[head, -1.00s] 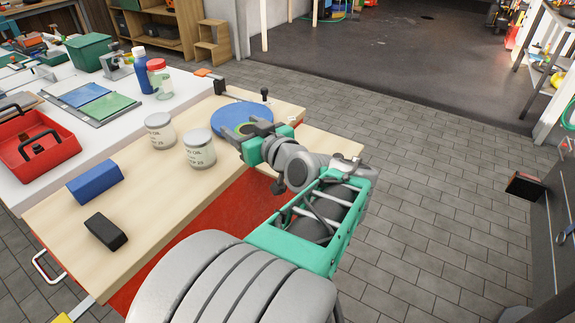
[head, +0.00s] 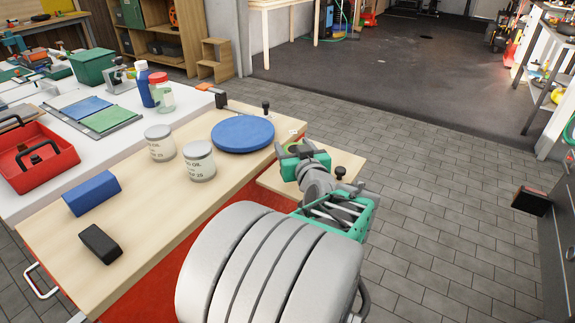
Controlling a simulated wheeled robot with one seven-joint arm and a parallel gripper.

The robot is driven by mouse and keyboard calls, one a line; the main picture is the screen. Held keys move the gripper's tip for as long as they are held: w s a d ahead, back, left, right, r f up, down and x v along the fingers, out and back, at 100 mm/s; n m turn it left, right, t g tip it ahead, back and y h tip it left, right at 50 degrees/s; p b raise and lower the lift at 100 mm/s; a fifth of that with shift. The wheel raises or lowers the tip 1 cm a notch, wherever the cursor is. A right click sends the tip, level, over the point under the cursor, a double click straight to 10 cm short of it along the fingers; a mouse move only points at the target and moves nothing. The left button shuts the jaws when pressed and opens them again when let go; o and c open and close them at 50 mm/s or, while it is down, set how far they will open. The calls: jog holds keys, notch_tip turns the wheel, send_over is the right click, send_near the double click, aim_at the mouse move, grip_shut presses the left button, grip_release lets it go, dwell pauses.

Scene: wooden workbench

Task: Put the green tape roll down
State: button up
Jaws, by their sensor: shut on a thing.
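Two labelled tins (head: 199,161) stand left of the disc. A blue block (head: 92,193) and a black block (head: 101,243) lie front left. A black clamp knob (head: 266,107) rises behind the disc. Bare wood lies in the bench's middle.

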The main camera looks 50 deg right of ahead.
jog(key=shift+w+f, duration=0.85)
jog(key=shift+f, duration=0.15)
jog(key=shift+w+f+b, duration=0.15)
jog(key=shift+f+b, duration=0.5)
jog(key=shift+f, duration=1)
jog(key=shift+f, duration=0.1)
jog(key=shift+f+b, duration=0.15)
jog(key=shift+b, duration=0.15)
jog(key=o, duration=1.4)
